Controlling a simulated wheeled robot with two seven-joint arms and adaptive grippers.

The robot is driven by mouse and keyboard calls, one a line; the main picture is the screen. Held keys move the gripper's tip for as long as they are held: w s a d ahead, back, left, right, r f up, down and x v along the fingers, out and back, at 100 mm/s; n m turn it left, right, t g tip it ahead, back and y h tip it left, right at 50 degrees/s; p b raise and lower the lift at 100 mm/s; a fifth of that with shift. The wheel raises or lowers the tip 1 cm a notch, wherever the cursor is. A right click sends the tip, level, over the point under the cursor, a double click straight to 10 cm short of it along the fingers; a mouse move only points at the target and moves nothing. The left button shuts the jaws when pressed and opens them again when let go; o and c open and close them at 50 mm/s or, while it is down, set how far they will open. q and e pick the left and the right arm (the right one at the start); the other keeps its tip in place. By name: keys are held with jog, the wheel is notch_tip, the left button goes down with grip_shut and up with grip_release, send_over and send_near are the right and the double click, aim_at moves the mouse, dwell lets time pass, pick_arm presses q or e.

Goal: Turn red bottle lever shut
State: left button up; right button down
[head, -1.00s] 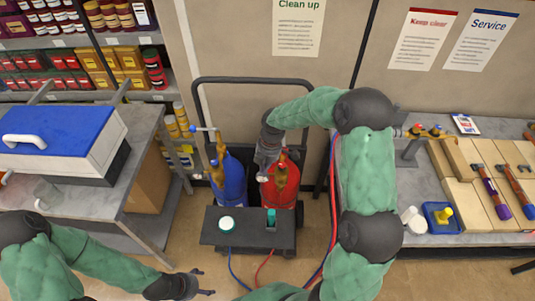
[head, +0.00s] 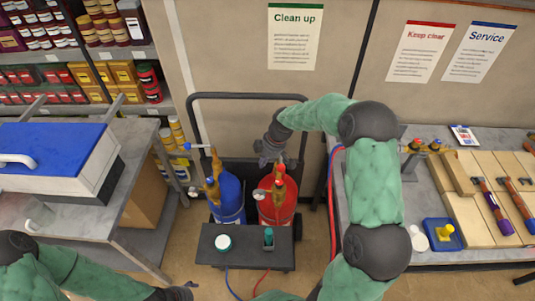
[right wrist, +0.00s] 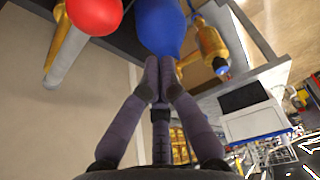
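The red bottle (head: 277,208) stands upright on the cart beside the blue bottle (head: 229,199). Its brass valve (head: 279,180) shows at the top. My right gripper (head: 266,158) is just behind and left of that valve in the head view. In the right wrist view its fingertips (right wrist: 160,76) meet, with nothing seen between them. A red knob (right wrist: 95,14) on a pale rod, apparently the red bottle's lever, is up and left of the fingertips, apart from them. My left gripper (head: 186,292) is mostly cut off at the bottom edge.
The blue bottle's lever (head: 196,147) sticks out left. The cart has a black handle frame (head: 247,96) behind and a dark front shelf (head: 245,254). Red and blue hoses (head: 333,195) run at right. Tables stand left (head: 146,194) and right (head: 425,209).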

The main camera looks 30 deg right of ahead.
aim_at(281, 160)
jog(key=s+d, duration=0.1)
jog(key=s+d+f, duration=0.1)
jog(key=shift+s+d+p, duration=0.1)
jog(key=shift+d+p, duration=0.2)
jog(key=shift+p, duration=0.1)
jog(key=shift+s, duration=0.1)
dwell(0.3)
